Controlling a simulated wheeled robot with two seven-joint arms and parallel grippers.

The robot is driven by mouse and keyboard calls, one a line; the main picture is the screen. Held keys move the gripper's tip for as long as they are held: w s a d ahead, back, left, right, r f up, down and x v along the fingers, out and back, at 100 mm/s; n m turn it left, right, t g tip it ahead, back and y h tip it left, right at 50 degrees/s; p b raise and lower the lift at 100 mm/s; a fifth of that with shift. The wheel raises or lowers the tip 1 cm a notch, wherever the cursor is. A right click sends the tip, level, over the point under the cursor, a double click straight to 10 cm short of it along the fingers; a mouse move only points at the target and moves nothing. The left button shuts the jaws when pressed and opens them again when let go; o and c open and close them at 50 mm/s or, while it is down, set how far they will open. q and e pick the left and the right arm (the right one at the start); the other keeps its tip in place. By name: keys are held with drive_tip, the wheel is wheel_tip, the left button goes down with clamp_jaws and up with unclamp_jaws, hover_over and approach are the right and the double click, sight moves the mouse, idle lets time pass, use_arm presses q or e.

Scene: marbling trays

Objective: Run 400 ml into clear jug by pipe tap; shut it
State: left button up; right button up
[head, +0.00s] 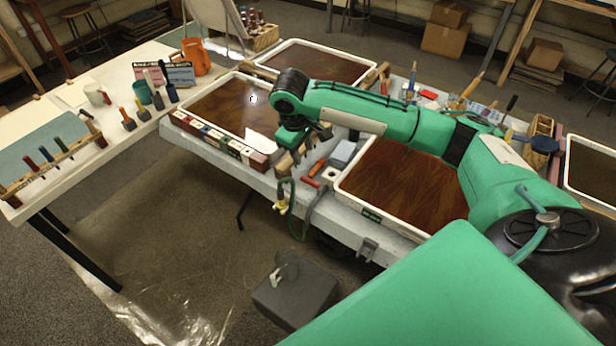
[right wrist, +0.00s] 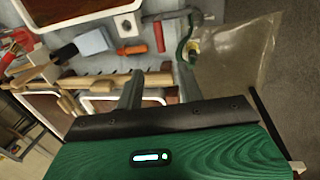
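The clear jug (head: 287,268) stands on a dark grey box on the floor, below the table's front edge; its water level is too small to tell. The pipe tap (head: 281,206), with a yellowish end and a green hose, hangs at the table's front edge above the jug. The tap also shows at the top of the right wrist view (right wrist: 192,50). My right gripper (head: 306,143) is above the front of the table, behind and above the tap. Its two grey fingers (right wrist: 158,88) are apart with nothing held between them. My left gripper is not in view.
Marbling trays (head: 415,226) with brown liquid fill much of the table. Brushes, a red-handled tool (head: 317,167) and a grey block (head: 343,154) lie between trays. The grey box (head: 296,297) stands on open floor; a clear sheet (head: 180,310) lies to its left.

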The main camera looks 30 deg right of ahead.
sight(309, 180)
drive_tip(key=f, duration=0.4)
drive_tip(key=d+f, duration=0.1)
drive_tip(key=f, duration=0.4)
drive_tip(key=w+d+f+p, duration=0.1)
drive_tip(key=f, duration=0.3)
drive_tip(key=shift+d+f, duration=0.2)
drive_tip(key=shift+d, duration=0.05)
drive_tip(key=shift+r, duration=0.1)
clamp_jaws()
